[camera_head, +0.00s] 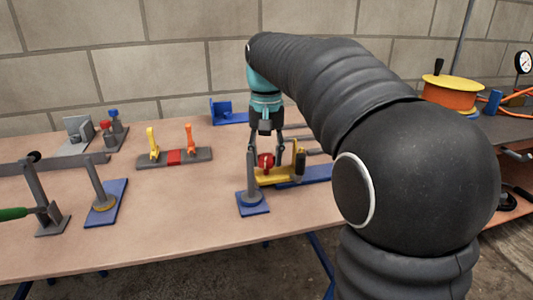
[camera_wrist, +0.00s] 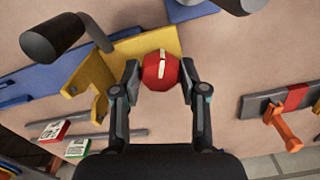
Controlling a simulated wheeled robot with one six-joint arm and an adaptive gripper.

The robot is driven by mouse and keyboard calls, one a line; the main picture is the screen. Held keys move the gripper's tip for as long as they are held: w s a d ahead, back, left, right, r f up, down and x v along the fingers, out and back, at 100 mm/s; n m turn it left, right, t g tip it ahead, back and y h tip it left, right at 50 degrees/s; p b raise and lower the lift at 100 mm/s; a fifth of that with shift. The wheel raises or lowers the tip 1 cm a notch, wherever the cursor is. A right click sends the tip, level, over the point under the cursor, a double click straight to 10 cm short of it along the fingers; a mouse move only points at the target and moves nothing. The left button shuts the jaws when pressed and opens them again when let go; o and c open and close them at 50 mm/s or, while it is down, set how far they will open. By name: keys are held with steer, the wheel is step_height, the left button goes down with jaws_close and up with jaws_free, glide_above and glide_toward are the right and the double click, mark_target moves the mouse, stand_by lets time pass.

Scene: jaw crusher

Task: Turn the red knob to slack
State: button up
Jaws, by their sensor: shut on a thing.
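The red knob (camera_wrist: 160,72) is faceted, with a pale line across its face, and sits between my gripper's fingers in the wrist view. My gripper (camera_wrist: 157,88) is shut on it, one finger on each side. In the head view the red knob (camera_head: 266,161) shows below my gripper (camera_head: 267,152), on a yellow bracket (camera_head: 272,176) over a blue base. The yellow bracket also shows in the wrist view (camera_wrist: 142,46), beside and behind the knob. Small red and green labels (camera_wrist: 56,131) lie near it; their writing is too small to read.
A grey post on a blue plate (camera_head: 253,207) stands close in front. A grey rail with yellow and orange levers (camera_head: 174,157) lies to the left. A green-handled lever (camera_head: 14,213) is at far left. An orange reel (camera_head: 451,92) stands at right. Bare table (camera_head: 170,220) lies in front.

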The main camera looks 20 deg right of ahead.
mark_target(266, 156)
steer(key=shift+n, duration=2.3)
steer(key=o, duration=1.1)
steer(key=shift+o, duration=0.2)
step_height(266, 156, up, 12)
steer(key=shift+s, duration=0.1)
